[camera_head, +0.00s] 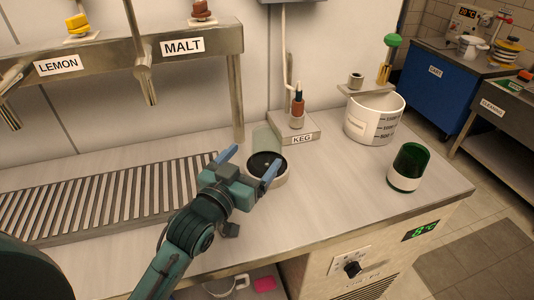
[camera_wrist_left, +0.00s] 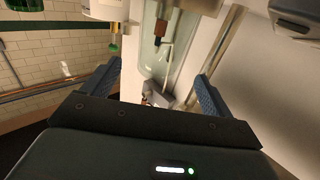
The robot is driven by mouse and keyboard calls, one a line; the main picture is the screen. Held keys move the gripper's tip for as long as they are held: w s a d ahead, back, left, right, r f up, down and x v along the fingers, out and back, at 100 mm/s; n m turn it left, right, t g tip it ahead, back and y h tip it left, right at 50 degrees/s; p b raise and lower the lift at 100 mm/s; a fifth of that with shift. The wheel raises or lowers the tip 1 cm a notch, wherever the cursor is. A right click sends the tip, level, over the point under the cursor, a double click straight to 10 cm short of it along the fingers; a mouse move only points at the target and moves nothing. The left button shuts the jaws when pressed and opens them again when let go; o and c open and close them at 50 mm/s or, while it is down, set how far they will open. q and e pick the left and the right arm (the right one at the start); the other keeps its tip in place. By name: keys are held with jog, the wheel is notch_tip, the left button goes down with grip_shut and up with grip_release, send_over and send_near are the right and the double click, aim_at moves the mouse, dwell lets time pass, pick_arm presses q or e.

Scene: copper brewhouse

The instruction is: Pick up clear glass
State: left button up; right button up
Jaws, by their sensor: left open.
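The clear glass (camera_head: 266,137) stands upright on the counter at the back, left of the KEG block. In the left wrist view the clear glass (camera_wrist_left: 153,48) appears tall, between and beyond the fingers. My left gripper (camera_head: 251,162) is open and empty over the counter, in front of the glass, with its fingers pointing toward it. In the wrist view the left gripper (camera_wrist_left: 158,74) has its two blue fingers wide apart. My right gripper is not in view.
A white bucket (camera_head: 371,127) and a dark green glass (camera_head: 411,158) stand further right. The slatted drain (camera_head: 100,198) is at left, under the tap rail (camera_head: 120,52).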

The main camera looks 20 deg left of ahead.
aim_at(267, 141)
pick_arm(q)
jog(key=w, duration=0.2)
jog(key=w+d, duration=0.1)
jog(key=w, duration=0.4)
jog(key=shift+w+d+r, duration=0.1)
jog(key=shift+w+d, duration=0.1)
jog(key=shift+d, duration=0.05)
jog(key=shift+c, duration=0.5)
